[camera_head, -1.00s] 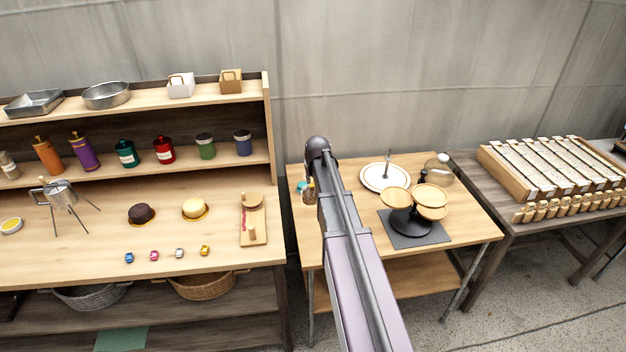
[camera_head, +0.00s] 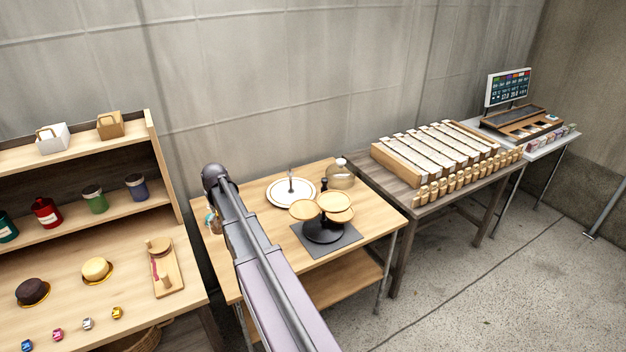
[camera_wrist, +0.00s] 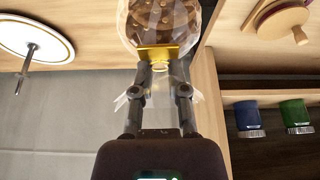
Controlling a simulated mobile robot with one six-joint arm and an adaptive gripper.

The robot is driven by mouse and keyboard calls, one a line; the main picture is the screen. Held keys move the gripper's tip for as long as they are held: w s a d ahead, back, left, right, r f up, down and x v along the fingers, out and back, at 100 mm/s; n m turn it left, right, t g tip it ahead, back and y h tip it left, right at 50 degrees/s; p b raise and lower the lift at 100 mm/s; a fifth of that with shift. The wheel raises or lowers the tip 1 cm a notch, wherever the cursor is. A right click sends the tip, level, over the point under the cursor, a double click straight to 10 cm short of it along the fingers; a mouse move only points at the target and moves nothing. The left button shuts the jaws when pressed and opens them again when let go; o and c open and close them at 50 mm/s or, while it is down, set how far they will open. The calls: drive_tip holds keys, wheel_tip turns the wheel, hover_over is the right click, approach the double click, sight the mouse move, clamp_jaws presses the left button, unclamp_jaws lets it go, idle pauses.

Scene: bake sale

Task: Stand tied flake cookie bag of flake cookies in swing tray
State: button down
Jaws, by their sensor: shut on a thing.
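A clear bag of brown flake cookies (camera_wrist: 160,18) with a gold tie is at the top of the wrist view, which appears upside down. My gripper (camera_wrist: 161,68) is shut on its gathered neck beside the gold tie. The bag's far end is cut off by the frame. In the head view my arm hides the gripper, and only a small part of the bag (camera_head: 213,222) shows left of the arm. The swing tray (camera_head: 338,199), several round wooden plates on a black stand, is on the middle table right of my arm. Its plates look empty.
A white round plate with an upright post (camera_head: 291,191) and a glass dome (camera_head: 341,174) stand behind the swing tray. A wooden shelf unit with jars (camera_head: 94,200) is at left. A table with a slatted rack (camera_head: 435,156) and a register screen (camera_head: 508,88) are at right.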

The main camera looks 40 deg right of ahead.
wheel_tip(320, 180, up, 12)
drive_tip(key=p, duration=1.1)
drive_tip(key=shift+r+p, duration=0.25)
drive_tip(key=shift+p, duration=0.1)
